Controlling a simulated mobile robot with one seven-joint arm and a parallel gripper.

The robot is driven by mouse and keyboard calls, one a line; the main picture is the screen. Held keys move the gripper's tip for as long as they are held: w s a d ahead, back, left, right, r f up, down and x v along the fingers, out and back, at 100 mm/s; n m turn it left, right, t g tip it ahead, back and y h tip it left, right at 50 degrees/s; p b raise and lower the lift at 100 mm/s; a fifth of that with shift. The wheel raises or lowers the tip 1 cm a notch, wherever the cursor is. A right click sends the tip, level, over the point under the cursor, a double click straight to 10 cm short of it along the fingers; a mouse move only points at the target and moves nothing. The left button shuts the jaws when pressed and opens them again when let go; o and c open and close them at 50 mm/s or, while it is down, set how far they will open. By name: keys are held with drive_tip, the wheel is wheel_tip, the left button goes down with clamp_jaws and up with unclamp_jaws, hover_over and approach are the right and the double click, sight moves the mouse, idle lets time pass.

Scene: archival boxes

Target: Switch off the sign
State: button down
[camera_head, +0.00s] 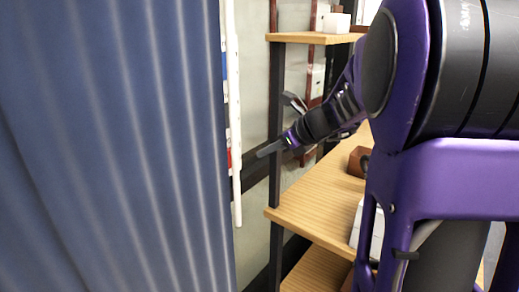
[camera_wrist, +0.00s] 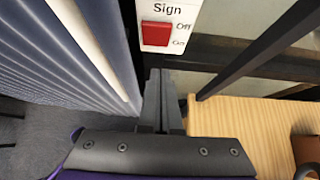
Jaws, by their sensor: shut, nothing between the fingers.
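The sign switch is a white plate (camera_wrist: 172,10) marked "Sign", with "Off" above a lower, partly cut-off word. It carries a red rocker (camera_wrist: 156,34); which way it is tilted I cannot tell. In the head view a sliver of red and white (camera_head: 229,158) shows on the wall between the curtain and a white pole, mostly hidden. My gripper (camera_wrist: 160,75) is shut and empty, with its fingertips just below the red rocker in the wrist view; contact is not clear. In the head view my gripper (camera_head: 262,152) points left toward the white pole.
A blue pleated curtain (camera_head: 110,140) fills the left, with the white pole (camera_head: 236,120) at its edge. A wooden shelf unit (camera_head: 310,205) with a dark post (camera_head: 276,110) stands close right of my gripper. A brown object (camera_head: 357,161) sits on its shelf.

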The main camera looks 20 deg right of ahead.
drive_tip(key=w+a+f, duration=0.1)
drive_tip(key=w, duration=0.1)
drive_tip(key=w+a+f, duration=0.1)
drive_tip(key=w+a, duration=0.1)
drive_tip(key=w, duration=0.1)
drive_tip(key=w+a+f, duration=0.1)
drive_tip(key=w+a, duration=0.1)
drive_tip(key=shift+w+a+f, duration=0.2)
drive_tip(key=shift+w+f, duration=0.1)
drive_tip(key=shift+r, duration=0.1)
drive_tip(key=shift+w+a, duration=0.2)
drive_tip(key=shift+w, duration=0.05)
drive_tip(key=shift+r+p, duration=0.1)
drive_tip(key=shift+p, duration=0.2)
